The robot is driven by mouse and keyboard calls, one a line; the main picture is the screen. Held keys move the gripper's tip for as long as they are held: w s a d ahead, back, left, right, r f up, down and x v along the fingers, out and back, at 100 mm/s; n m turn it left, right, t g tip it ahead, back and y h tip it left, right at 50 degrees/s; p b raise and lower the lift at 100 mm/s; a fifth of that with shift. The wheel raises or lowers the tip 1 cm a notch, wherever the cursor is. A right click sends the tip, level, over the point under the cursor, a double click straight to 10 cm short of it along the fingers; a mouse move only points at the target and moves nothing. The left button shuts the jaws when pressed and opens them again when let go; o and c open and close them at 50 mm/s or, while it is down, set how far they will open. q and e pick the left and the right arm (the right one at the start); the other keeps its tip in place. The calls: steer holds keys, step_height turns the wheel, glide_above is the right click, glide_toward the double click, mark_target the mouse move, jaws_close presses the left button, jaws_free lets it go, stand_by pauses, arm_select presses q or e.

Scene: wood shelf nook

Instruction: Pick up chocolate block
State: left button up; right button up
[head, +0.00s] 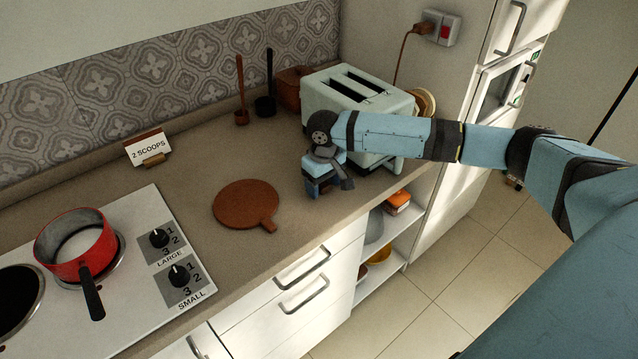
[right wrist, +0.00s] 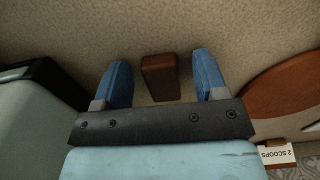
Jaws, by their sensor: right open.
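The chocolate block (right wrist: 161,78) is a small brown block on the counter in the right wrist view. It lies between the two blue fingers of my right gripper (right wrist: 166,82), with a gap on both sides. The right gripper is open and points down at the counter. In the head view the right gripper (head: 326,188) is in front of the toaster, and the block is hidden behind it. My left gripper is not in view.
A pale toaster (head: 350,90) stands right beside my right arm. A round brown board (head: 245,203) lies left of the gripper. A red pot (head: 75,245) sits on the stove at left. A "2 SCOOPS" sign (head: 148,148) stands near the wall. The counter's front edge is close.

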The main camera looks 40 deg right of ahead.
steer(key=c, duration=1)
steer(key=shift+r, duration=0.2)
